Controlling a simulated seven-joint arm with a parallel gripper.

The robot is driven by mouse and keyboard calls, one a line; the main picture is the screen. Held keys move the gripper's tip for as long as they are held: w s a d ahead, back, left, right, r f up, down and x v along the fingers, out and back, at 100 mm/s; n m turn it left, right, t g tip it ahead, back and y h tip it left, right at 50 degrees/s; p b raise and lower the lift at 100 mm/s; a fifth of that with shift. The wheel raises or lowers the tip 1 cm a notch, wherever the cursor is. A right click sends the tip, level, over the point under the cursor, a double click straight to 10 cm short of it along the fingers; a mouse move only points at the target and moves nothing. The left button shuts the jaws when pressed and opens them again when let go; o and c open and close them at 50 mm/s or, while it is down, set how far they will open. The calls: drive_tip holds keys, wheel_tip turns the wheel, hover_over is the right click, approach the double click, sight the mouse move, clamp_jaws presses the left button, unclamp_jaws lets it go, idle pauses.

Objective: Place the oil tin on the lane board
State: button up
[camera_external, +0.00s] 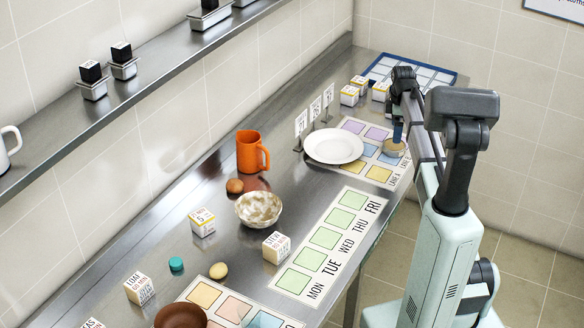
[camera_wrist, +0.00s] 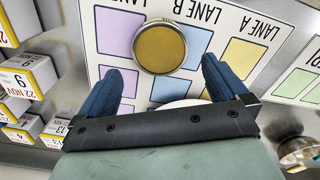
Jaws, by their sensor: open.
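A round tan-topped tin, apparently the oil tin (camera_external: 393,149), stands on the lane board (camera_external: 352,125) near its right edge. In the wrist view, the oil tin (camera_wrist: 161,48) is at the lane B end of the lane board (camera_wrist: 226,19), overlapping a blue cell and the gap beside a purple cell. My gripper (camera_external: 397,138) is directly above the tin. In the wrist view, the blue fingers of my gripper (camera_wrist: 161,66) are apart, one on each side of the tin, with gaps between. The tin's lower side is hidden in the wrist view.
A white plate (camera_external: 334,147) lies at the board's left edge. Dated boxes (camera_external: 349,96) stand behind it, with a blue-framed grid (camera_external: 449,77) beyond. Small signs (camera_external: 301,123), an orange mug (camera_external: 248,152) and a bowl (camera_external: 259,209) are left. A weekday strip (camera_external: 343,205) lies in front.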

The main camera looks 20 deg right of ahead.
sight(395, 145)
drive_tip(key=shift+r, duration=2.7)
